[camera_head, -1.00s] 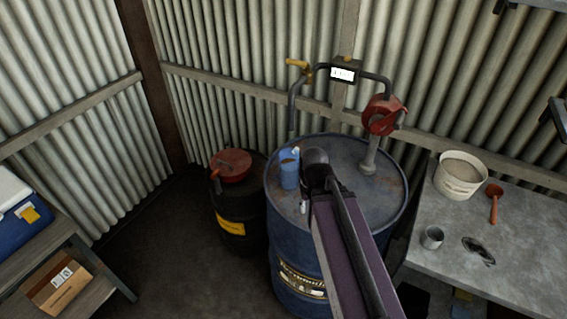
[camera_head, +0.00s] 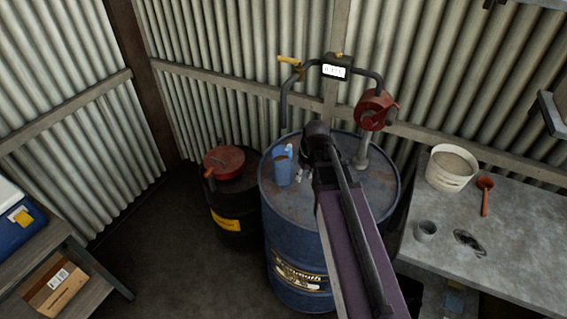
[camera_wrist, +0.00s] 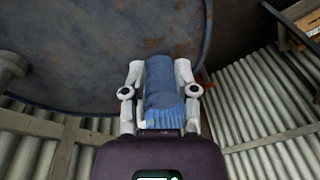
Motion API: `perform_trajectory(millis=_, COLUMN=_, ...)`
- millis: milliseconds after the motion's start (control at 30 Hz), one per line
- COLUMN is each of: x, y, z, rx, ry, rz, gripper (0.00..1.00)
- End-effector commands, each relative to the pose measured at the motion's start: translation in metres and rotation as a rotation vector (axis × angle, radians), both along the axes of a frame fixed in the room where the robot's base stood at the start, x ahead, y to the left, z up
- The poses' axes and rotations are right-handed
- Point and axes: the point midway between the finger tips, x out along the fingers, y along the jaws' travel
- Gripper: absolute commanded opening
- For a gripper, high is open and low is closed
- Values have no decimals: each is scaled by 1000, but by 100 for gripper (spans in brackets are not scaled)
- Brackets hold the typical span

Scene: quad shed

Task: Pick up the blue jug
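The blue jug (camera_head: 282,170) stands upright on top of the large blue drum (camera_head: 330,205), near its left rim. My gripper (camera_head: 294,161) reaches in from the right at the jug, with its white fingers partly hidden by my arm. In the wrist view the jug (camera_wrist: 161,85) fills the space between the two fingers (camera_wrist: 160,72), one against each side, with no clear gap. The gripper looks shut on it. The jug looks to be at drum-top height; its contact with the top is hard to make out.
A red hand pump (camera_head: 374,110) with pipe and meter rises behind the jug. A black drum with a red funnel (camera_head: 224,161) stands left. A workbench (camera_head: 520,235) at right holds a white bucket (camera_head: 451,168), a metal cup and a red scoop. Corrugated walls close the corner.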

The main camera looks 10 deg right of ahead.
Motion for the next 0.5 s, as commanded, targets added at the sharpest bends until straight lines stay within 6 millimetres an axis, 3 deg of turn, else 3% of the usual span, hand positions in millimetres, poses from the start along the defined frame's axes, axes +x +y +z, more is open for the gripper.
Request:
perform_trajectory(millis=33, x=27, y=-4, z=8, rx=15, ry=-24, rz=49, gripper=38)
perform_trajectory(millis=200, x=90, y=-15, z=24, rx=57, ry=-125, rz=240, gripper=38)
perform_trajectory(millis=333, x=127, y=-24, z=35, rx=71, ry=-199, rz=360, gripper=38)
perform_trajectory(millis=500, x=155, y=-32, z=42, rx=75, ry=-261, rz=456, gripper=38)
